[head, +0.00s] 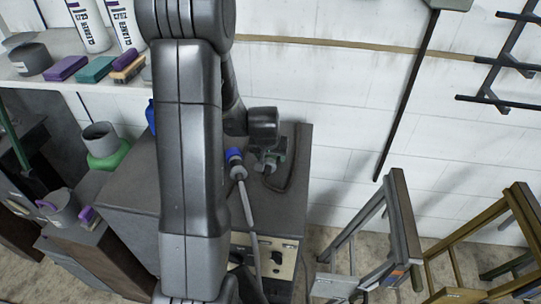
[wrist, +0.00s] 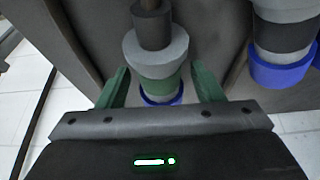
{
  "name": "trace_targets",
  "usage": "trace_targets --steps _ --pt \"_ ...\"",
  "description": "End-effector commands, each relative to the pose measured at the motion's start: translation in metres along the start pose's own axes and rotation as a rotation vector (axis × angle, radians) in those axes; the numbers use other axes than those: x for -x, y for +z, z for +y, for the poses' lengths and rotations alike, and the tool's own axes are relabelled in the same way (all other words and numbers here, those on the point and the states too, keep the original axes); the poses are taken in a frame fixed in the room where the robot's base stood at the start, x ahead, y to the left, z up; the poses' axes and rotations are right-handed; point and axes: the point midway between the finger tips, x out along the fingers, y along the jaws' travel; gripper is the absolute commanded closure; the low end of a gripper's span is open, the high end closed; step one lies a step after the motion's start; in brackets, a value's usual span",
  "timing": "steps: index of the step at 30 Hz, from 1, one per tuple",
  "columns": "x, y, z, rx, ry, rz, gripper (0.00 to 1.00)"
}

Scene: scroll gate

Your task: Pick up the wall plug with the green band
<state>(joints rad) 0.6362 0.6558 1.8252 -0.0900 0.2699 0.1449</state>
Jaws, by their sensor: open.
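In the wrist view, the wall plug with the green band (wrist: 159,72) is a stubby grey cylinder with a dark cable end at its top and a blue ring at its lower end. My gripper (wrist: 160,84) is open, with one green finger on each side of this plug. I cannot tell whether either finger touches it. A second plug (wrist: 282,48), grey and black with a blue band, is to the right, outside the fingers. In the head view, my gripper (head: 268,160) is low over the dark cabinet (head: 298,165), and the green-banded plug cannot be made out clearly there.
A blue-ended plug (head: 235,156) with a grey cable is just left of my gripper. A shelf (head: 20,78) with bottles and sponges is at upper left. A grey frame (head: 400,215) and a brown frame (head: 528,220) stand at right. The pale wall is close behind.

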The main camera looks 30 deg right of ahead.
Motion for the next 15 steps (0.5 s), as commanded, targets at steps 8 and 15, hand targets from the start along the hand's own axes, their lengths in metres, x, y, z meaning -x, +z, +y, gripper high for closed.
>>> trace_targets --steps 8,15 --pt "-0.0008 0.0 0.0 0.0 0.0 0.0 0.47" --pt "-0.0006 0.0 0.0 -0.001 0.0 0.0 0.94"
